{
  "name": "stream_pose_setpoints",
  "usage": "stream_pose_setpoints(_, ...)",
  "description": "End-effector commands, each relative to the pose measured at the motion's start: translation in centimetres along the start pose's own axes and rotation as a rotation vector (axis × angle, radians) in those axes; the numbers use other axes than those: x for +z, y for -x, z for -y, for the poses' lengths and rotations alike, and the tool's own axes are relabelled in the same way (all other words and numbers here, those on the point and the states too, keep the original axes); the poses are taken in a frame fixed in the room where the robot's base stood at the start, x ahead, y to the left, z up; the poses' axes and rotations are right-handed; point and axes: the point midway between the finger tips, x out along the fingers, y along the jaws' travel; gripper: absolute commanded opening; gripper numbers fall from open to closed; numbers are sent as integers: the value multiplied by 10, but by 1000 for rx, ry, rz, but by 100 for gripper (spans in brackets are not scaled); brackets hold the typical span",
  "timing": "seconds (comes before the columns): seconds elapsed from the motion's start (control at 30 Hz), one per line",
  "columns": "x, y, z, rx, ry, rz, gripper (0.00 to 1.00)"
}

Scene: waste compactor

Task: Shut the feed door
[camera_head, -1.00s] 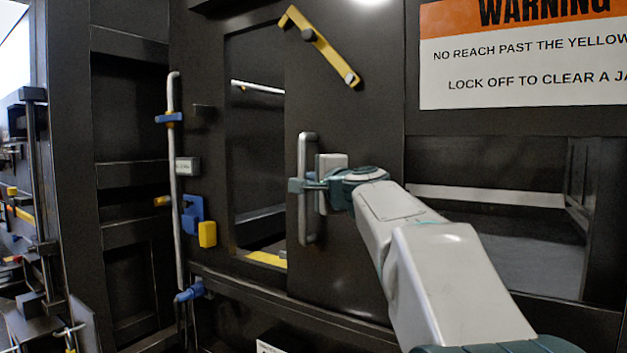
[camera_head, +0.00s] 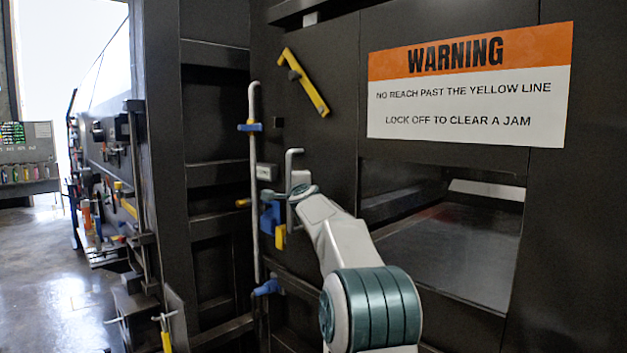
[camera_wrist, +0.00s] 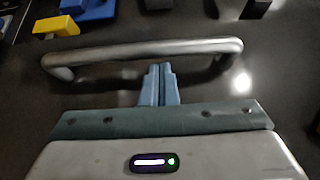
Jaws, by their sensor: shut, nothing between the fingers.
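The feed door (camera_head: 325,135) is a dark sliding panel, its left edge up by the frame post. No gap shows at its left side in the head view. Its grey bar handle (camera_head: 294,153) stands upright near that edge; it also shows in the wrist view (camera_wrist: 110,53), lying across the picture. My gripper (camera_wrist: 160,66) is shut and empty, its fingertips beside the middle of the bar, between bar and door area. I cannot tell whether they touch it. In the head view my wrist hides the fingers. A yellow lever (camera_head: 304,83) sits tilted on the panel's upper part.
A blue latch block (camera_head: 270,217) and yellow block (camera_head: 280,237) sit left of the handle. A tall grey rod (camera_head: 254,170) runs down the post. A warning sign (camera_head: 470,85) hangs above an opening at right. Clear floor (camera_head: 50,270) lies far left.

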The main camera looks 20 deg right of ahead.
Motion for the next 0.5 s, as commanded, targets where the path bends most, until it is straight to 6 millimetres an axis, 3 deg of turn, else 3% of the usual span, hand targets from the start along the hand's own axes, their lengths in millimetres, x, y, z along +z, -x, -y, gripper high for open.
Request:
stream_pose_setpoints(0.13, 17, -9, 1, 1, 0, 12, 0)
stream_pose_setpoints(0.5, 21, -12, 1, -2, -1, 14, 0)
